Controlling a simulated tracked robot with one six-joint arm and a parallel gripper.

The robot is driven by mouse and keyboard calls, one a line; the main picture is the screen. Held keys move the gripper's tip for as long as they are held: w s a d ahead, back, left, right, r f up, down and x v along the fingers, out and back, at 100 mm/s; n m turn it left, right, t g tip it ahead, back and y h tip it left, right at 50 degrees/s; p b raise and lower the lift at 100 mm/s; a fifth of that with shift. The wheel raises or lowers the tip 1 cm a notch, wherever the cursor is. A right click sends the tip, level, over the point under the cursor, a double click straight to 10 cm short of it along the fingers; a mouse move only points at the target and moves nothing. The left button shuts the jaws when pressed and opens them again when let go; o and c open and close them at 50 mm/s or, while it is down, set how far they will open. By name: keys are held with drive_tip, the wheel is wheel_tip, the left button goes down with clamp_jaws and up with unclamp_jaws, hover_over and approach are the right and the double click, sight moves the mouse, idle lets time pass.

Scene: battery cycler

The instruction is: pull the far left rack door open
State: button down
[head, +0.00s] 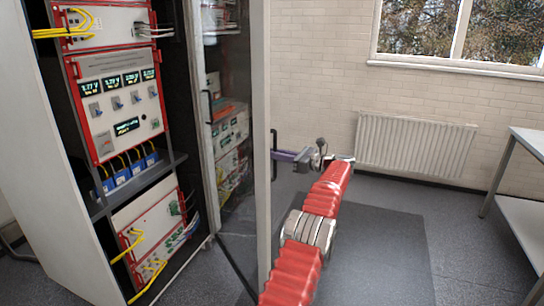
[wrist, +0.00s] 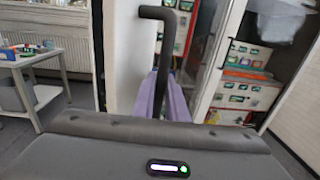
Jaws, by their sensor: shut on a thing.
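The glazed rack door (head: 262,200) has a pale frame and stands out at an angle from the rack fronts in the head view. Its dark bar handle (head: 274,143) is on the edge nearest my gripper. My gripper (head: 284,155) has purple fingers and is shut on the handle, reaching in from the right. In the wrist view the dark handle (wrist: 166,45) rises upright between the purple fingers (wrist: 163,100). The lower part of the handle is hidden there by the fingers and gripper body.
An open rack (head: 118,105) with red-framed instruments and yellow cables stands at left. Another dark handle (head: 208,106) shows by the glass. A radiator (head: 415,145) is under the window. A bench (head: 525,185) stands at right. Grey floor (head: 380,255) right of my arm is clear.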

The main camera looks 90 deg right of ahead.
drive_tip(key=c, duration=1.8)
unclamp_jaws()
drive_tip(key=shift+w, duration=0.15)
drive_tip(key=shift+o, duration=0.2)
drive_tip(key=v, duration=1.4)
drive_tip(key=shift+d, duration=0.1)
drive_tip(key=shift+c, duration=0.4)
